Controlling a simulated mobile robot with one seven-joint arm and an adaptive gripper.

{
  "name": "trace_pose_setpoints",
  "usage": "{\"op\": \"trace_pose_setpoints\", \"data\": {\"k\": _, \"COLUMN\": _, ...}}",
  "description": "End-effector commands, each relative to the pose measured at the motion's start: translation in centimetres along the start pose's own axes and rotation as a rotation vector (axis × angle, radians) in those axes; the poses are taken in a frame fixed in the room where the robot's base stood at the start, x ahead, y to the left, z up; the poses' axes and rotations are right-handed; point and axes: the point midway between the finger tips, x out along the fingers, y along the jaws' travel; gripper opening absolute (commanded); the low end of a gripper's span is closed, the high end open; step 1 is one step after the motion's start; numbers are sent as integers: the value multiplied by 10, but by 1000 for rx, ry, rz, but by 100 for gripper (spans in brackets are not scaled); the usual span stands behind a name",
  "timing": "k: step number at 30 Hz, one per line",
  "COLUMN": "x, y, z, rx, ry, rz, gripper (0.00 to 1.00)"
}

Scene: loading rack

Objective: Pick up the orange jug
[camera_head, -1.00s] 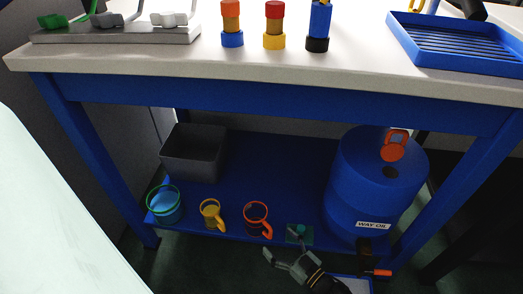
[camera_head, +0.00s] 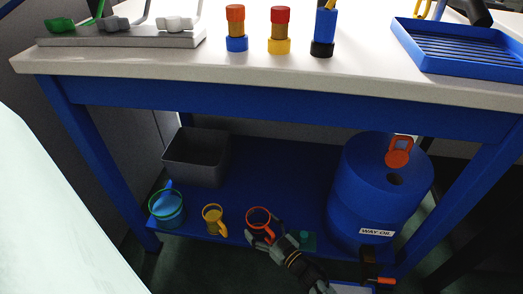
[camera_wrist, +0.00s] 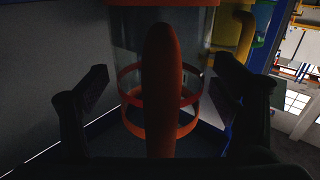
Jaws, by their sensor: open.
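The orange jug (camera_head: 255,215), clear-walled with orange rims and an orange handle, stands on the blue lower shelf. My gripper (camera_head: 265,232) is at its front, the fingers around the handle side. In the wrist view the jug's orange handle (camera_wrist: 161,85) stands upright between my two open fingers (camera_wrist: 163,78). Both fingers show a gap to the handle. In the head view my gripper hides part of the jug.
A yellow jug (camera_head: 213,220) and a green-rimmed jug (camera_head: 166,208) stand left of it. A grey bin (camera_head: 195,160) is behind. A blue oil drum (camera_head: 375,190) stands to the right. The white tabletop (camera_head: 150,70) overhangs the shelf.

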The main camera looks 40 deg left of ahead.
Motion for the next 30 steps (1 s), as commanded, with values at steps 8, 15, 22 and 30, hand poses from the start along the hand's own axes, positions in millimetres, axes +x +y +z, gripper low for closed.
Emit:
{"op": "trace_pose_setpoints", "data": {"k": 8, "x": 0, "y": 0, "z": 0, "rx": 0, "ry": 0, "rz": 0, "gripper": 72}}
{"op": "trace_pose_setpoints", "data": {"k": 15, "x": 0, "y": 0, "z": 0, "rx": 0, "ry": 1, "rz": -1, "gripper": 56}}
{"op": "trace_pose_setpoints", "data": {"k": 22, "x": 0, "y": 0, "z": 0, "rx": 1, "ry": 1, "rz": -1, "gripper": 41}}
{"op": "trace_pose_setpoints", "data": {"k": 30, "x": 0, "y": 0, "z": 0, "rx": 1, "ry": 1, "rz": -1, "gripper": 28}}
